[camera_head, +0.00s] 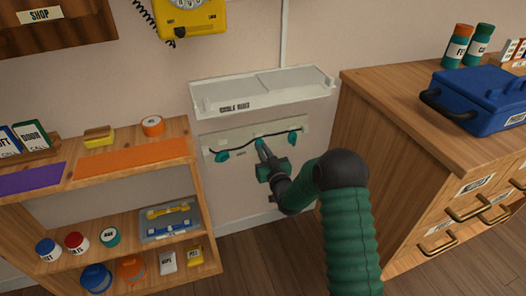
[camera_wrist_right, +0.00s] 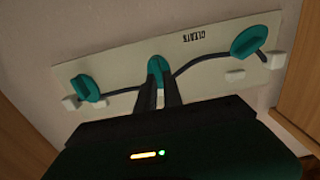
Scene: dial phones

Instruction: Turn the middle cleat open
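A pale cleat panel (camera_head: 240,150) is on the wall below the cable shelf, with three teal cleats and a dark cable running across it. The middle cleat (camera_head: 259,142) is at the tips of my right gripper (camera_head: 263,150). In the right wrist view, the narrow fingers (camera_wrist_right: 161,82) reach the middle cleat (camera_wrist_right: 155,63) and appear closed on it, partly hiding it. The other cleats show at the left (camera_wrist_right: 88,88) and right (camera_wrist_right: 256,40) of that view, both angled. My left gripper is not in view.
A white ledge (camera_head: 262,92) juts out just above the panel. A wooden shelf unit (camera_head: 185,165) stands left and a wooden drawer cabinet (camera_head: 365,125) right, with a blue toolbox (camera_head: 480,98) on it. A yellow phone (camera_head: 190,15) hangs above.

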